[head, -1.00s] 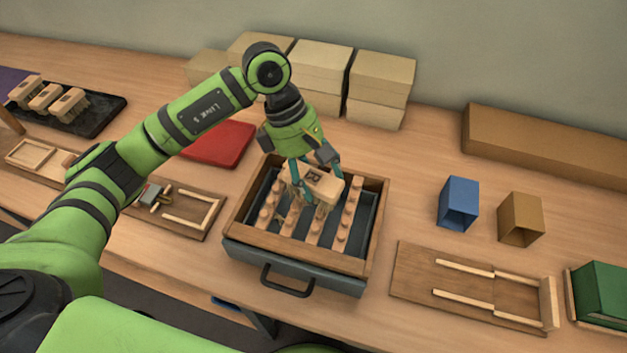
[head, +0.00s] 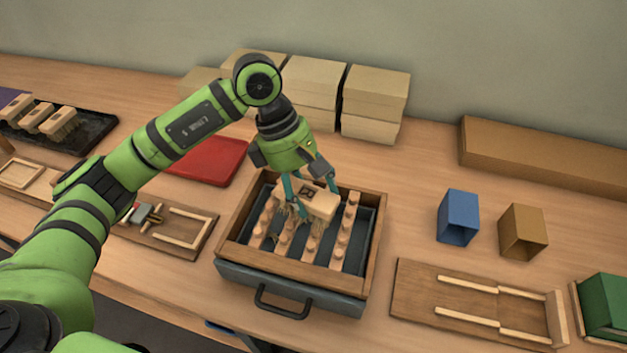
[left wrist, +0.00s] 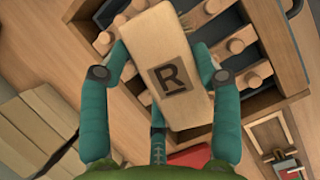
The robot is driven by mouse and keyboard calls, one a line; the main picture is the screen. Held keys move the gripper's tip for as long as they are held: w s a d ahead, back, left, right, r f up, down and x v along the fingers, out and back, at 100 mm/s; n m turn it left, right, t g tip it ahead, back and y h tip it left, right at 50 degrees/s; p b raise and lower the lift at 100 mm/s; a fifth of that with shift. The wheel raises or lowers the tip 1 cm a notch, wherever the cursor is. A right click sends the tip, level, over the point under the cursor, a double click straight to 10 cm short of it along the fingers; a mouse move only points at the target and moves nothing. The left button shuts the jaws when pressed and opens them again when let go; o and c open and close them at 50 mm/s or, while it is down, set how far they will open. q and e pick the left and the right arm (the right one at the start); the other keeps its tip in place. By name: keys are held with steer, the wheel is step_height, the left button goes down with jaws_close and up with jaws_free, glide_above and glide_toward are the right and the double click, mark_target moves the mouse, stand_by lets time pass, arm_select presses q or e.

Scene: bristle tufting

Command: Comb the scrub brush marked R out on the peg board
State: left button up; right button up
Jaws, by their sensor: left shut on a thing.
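The scrub brush marked R (head: 319,201) is a pale wooden block with straw-coloured bristles. In the left wrist view its block (left wrist: 168,68) shows a dark R facing the camera. My left gripper (head: 308,204) is shut on the block, with its teal fingers on either side. It holds the brush bristles down over the peg board (head: 338,252), a wooden-framed tray with rows of upright wooden pegs. The bristles hang among the middle pegs; whether they touch them is hard to tell. My right gripper is not in view.
Several brushes lie on a black tray (head: 88,140) at the far left. A red mat (head: 212,160) and stacked boxes (head: 372,95) stand behind. A blue bin (head: 458,215), a brown bin (head: 523,230) and a wooden fixture (head: 420,300) are at right.

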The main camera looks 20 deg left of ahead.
mark_target(303, 202)
arm_select(q)
steer(key=shift+s+f+b, duration=0.15)
steer(key=shift+s+b, duration=0.5)
steer(key=shift+s, duration=1.65)
steer(key=shift+w+b, duration=0.4)
steer(key=shift+w, duration=0.3)
steer(key=shift+w+b, duration=0.4)
steer(key=shift+w, duration=0.95)
steer(key=shift+w+f+b, duration=0.1)
steer(key=shift+w+b, duration=0.95)
steer(key=shift+b, duration=0.05)
steer(key=shift+s+r+b, duration=0.15)
steer(key=shift+s+b, duration=0.25)
steer(key=shift+s, duration=1.15)
steer(key=shift+s+r+b, duration=0.15)
steer(key=shift+s+b, duration=0.25)
steer(key=shift+s, duration=1.1)
steer(key=shift+w+f+b, duration=0.15)
steer(key=shift+w+b, duration=0.4)
steer(key=shift+w, duration=1.2)
steer(key=w+r+p, duration=0.3)
steer(key=w+r, duration=0.1)
steer(key=r, duration=0.2)
steer(key=shift+w, duration=0.2)
